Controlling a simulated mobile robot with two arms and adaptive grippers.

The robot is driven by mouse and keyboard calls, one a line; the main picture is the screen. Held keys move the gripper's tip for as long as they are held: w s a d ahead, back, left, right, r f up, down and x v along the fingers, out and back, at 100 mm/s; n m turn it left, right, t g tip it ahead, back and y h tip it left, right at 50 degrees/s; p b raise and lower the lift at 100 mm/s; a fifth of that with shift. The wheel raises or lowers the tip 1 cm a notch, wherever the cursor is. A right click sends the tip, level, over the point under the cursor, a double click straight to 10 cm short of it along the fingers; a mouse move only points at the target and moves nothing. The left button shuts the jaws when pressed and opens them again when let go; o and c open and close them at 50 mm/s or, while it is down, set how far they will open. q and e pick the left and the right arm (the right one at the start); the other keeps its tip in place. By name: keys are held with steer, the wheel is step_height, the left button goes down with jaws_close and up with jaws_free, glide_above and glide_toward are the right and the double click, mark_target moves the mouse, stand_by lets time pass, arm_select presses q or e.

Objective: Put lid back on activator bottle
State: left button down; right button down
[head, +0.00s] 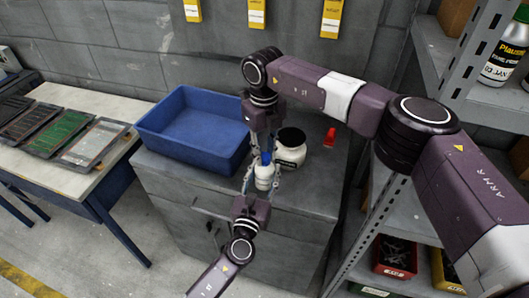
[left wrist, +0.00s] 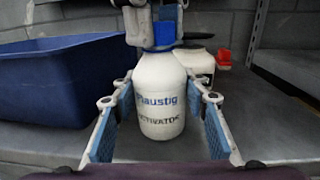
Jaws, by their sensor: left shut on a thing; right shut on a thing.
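The white activator bottle (head: 262,181) stands upright on the grey cabinet top. Its label reads "ACTIVATOR" in the left wrist view (left wrist: 160,100). My left gripper (head: 263,187) is shut on the bottle's body, one finger on each side. The blue lid (head: 266,158) is at the top of the bottle; it also shows in the left wrist view (left wrist: 163,47). My right gripper (head: 265,149) points down from above and is shut on the lid. The bottle's neck is hidden, and I cannot tell whether the lid is seated or just above it.
A blue bin (head: 190,157) stands close on the left. A white jar with a black lid (head: 291,158) is just right of the bottle, and a red object (head: 329,138) lies beyond it. A metal shelf (head: 450,75) rises on the right. The cabinet's front right is clear.

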steer(key=m, duration=0.3)
steer(key=shift+m, duration=0.4)
steer(key=m, duration=0.5)
steer(key=c, duration=1.6)
jaws_free()
step_height(320, 180, up, 12)
arm_select(q)
steer(key=c, duration=1.1)
jaws_free()
